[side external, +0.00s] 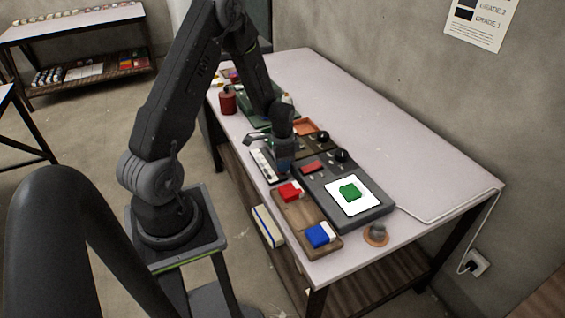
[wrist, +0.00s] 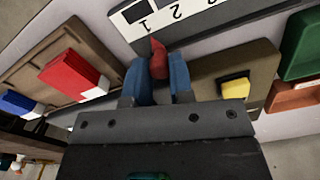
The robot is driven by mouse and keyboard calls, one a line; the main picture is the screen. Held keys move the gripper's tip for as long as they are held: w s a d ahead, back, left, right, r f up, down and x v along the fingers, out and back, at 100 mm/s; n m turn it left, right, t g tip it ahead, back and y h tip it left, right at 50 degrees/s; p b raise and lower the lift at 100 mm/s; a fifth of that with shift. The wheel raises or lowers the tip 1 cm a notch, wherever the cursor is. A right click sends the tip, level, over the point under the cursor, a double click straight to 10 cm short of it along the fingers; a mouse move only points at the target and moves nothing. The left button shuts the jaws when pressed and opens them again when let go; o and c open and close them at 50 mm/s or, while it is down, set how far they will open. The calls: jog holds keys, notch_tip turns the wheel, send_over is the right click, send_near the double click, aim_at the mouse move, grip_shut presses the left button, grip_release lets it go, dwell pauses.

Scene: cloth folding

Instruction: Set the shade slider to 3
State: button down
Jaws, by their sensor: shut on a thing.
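The shade slider is a strip with a white scale (wrist: 196,6); its numbers 1 and 2 show in the wrist view, and the rest is cut off by the top edge. Its red knob (wrist: 157,58) sits below the scale, closest to the 1. My gripper (wrist: 164,82) is shut on the red knob, with a blue fingertip on each side. In the side external view, my gripper (side external: 284,165) is down at the white scale strip (side external: 264,165), and hides the knob.
Black knobs stand behind my gripper. The table's right rear (side external: 400,150) is clear.

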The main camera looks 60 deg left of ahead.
jog(key=a, duration=0.6)
jog(key=c, duration=1)
grip_release()
jog(key=shift+r, duration=0.1)
notch_tip(320, 180, up, 14)
jog(key=shift+f, duration=0.2)
